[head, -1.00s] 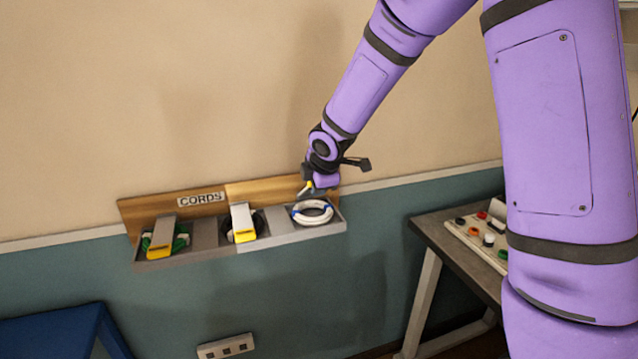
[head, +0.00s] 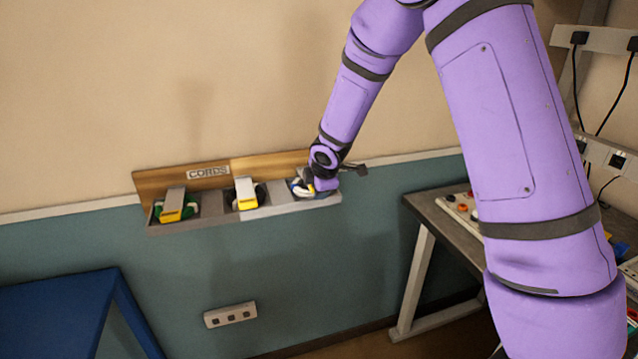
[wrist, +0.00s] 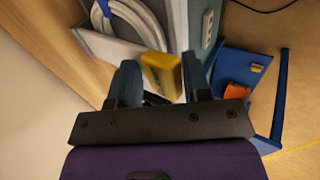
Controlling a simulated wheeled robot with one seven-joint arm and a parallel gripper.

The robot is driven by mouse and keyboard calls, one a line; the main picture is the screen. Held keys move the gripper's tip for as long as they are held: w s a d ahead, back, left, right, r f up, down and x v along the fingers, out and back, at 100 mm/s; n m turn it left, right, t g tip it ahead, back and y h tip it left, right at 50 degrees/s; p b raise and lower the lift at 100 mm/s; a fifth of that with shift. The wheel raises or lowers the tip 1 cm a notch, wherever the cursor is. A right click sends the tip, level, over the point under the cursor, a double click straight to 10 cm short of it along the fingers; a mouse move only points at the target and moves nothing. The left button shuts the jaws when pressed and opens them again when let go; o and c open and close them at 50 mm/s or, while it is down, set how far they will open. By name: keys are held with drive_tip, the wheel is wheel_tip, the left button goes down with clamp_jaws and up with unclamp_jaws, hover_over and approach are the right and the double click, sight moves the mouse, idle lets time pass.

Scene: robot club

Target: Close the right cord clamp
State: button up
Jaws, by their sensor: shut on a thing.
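The right cord clamp is a pale lever (wrist: 140,22) with a yellow end tab (wrist: 162,76). In the wrist view, my gripper (wrist: 160,82) is shut on the tab, with a dark finger on each side. In the head view, my gripper (head: 321,185) is low at the right bay of the cord rack (head: 262,211) and largely hides the clamp. A coiled white cord (head: 300,189) lies in that bay, and the coil (wrist: 90,40) also shows beside the lever in the wrist view. I cannot tell whether the lever is fully down.
The left clamp (head: 173,203) and middle clamp (head: 245,193) lie down over their cords. A wall socket strip (head: 230,315) is below the rack. A blue table (head: 60,300) is at lower left. A grey bench (head: 445,225) with buttons stands at right.

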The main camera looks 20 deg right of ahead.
drive_tip(key=shift+w, duration=0.15)
drive_tip(key=o, duration=0.8)
drive_tip(key=shift+w, duration=0.15)
drive_tip(key=shift+c, duration=0.2)
drive_tip(key=v, duration=1)
drive_tip(key=shift+s+r, duration=0.25)
drive_tip(key=shift+s, duration=0.05)
